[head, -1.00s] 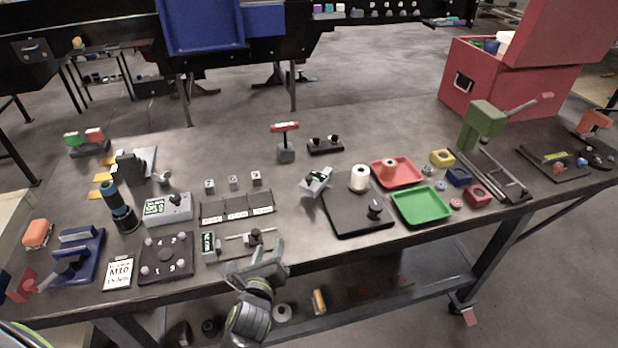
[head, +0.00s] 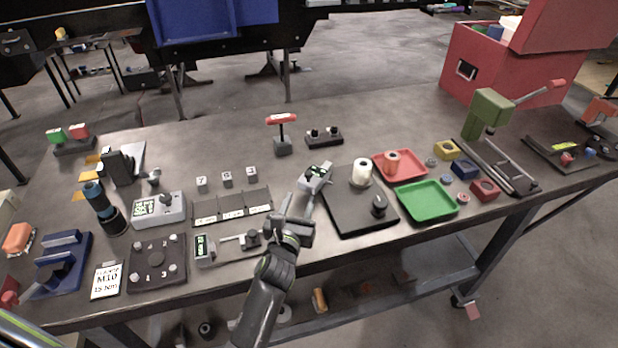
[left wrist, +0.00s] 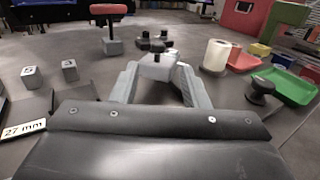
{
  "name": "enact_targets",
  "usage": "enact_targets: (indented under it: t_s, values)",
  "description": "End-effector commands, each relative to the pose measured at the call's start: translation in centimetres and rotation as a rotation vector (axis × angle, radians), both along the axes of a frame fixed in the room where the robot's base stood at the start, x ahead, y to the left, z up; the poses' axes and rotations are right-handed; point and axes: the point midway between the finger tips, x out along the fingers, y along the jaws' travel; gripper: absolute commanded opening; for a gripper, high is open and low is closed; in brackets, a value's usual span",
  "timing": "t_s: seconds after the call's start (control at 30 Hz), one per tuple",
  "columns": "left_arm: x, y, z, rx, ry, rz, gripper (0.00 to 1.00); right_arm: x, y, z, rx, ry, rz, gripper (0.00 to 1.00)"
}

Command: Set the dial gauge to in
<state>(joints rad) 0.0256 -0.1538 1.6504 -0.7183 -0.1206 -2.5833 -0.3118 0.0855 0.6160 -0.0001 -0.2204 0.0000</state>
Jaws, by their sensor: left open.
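What looks like the dial gauge is a small light grey block with a dark display (head: 317,175), beside the left back corner of a black plate. In the left wrist view a light grey block with a black knob on top (left wrist: 157,66), apparently the same gauge, lies straight ahead between the fingertips. My left gripper (head: 298,203) is open and empty, just in front of the gauge; I cannot tell whether a fingertip touches it. Its two fingers also show in the left wrist view (left wrist: 157,78). The gauge's display is too small to read. My right gripper is not in view.
The black plate (head: 345,205) bears a white roll (head: 362,172) and a black knob (head: 379,205). A caliper-like tool with a display (head: 204,249) and a labelled three-part tray (head: 232,207) lie left of my gripper. A red-topped stand (head: 282,146) stands behind the gauge.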

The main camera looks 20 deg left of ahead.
Motion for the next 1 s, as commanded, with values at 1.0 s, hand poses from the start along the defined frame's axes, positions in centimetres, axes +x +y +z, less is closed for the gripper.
enact_targets:
  t_s: [1.0]
  values:
    - [11.4, 0.8, 0.0, -0.002, 0.002, 0.001, 0.41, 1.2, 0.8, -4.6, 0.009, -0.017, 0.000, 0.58]
